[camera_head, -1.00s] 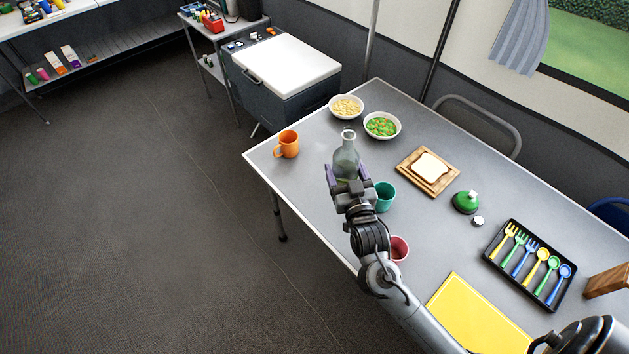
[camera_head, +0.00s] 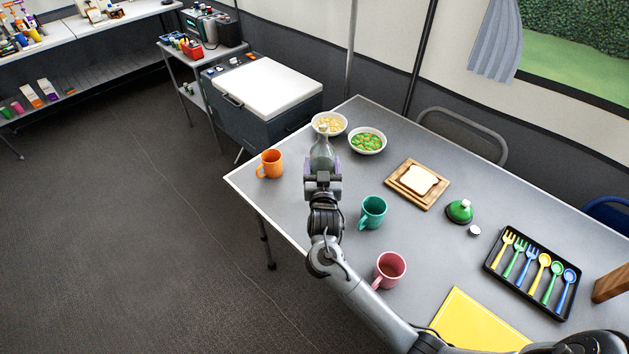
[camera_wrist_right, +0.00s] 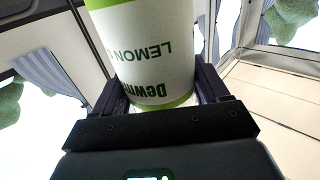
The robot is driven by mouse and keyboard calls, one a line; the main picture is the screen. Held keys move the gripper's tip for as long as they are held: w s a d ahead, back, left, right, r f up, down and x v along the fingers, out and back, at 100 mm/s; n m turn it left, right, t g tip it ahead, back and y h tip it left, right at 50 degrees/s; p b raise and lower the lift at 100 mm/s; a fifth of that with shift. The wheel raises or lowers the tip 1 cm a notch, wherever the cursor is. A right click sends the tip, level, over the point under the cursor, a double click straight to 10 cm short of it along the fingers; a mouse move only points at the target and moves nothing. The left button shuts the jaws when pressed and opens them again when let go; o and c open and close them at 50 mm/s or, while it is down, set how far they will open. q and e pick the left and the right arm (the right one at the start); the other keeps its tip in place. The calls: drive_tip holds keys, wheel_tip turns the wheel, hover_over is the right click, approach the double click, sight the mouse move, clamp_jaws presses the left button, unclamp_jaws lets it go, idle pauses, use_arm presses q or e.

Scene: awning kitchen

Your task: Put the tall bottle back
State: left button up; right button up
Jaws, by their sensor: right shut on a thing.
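The tall bottle (camera_head: 321,152) is pale, see-through glass with a narrow neck. It looks upright at the far left part of the table, in front of the bowl of pale food. My right gripper (camera_head: 322,176) is shut on its lower part. In the right wrist view the bottle's white and green label (camera_wrist_right: 155,55), with LEMON on it, sits between the fingers (camera_wrist_right: 160,95). The bottle's base is hidden behind the gripper in the head view, so I cannot tell whether it touches the table. My left gripper is not in view.
On the grey table (camera_head: 300,215) an orange mug (camera_head: 269,164) stands left of the bottle. Bowls of pale food (camera_head: 330,122) and green-orange food (camera_head: 367,141) stand behind. A teal mug (camera_head: 373,212) and pink mug (camera_head: 390,269) are right of my arm. A white-lidded cooler (camera_head: 262,86) stands beyond the table.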

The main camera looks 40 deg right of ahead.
drive_tip(key=shift+w+a+f, duration=0.25)
drive_tip(key=shift+w+f, duration=0.1)
drive_tip(key=shift+w, duration=0.15)
drive_tip(key=shift+w+a+f, duration=0.25)
drive_tip(key=shift+w+f, duration=0.1)
drive_tip(key=shift+w, duration=0.15)
drive_tip(key=shift+f+b, duration=1.1)
drive_tip(key=shift+f, duration=0.9)
drive_tip(key=shift+f, duration=0.15)
drive_tip(key=o, duration=1.2)
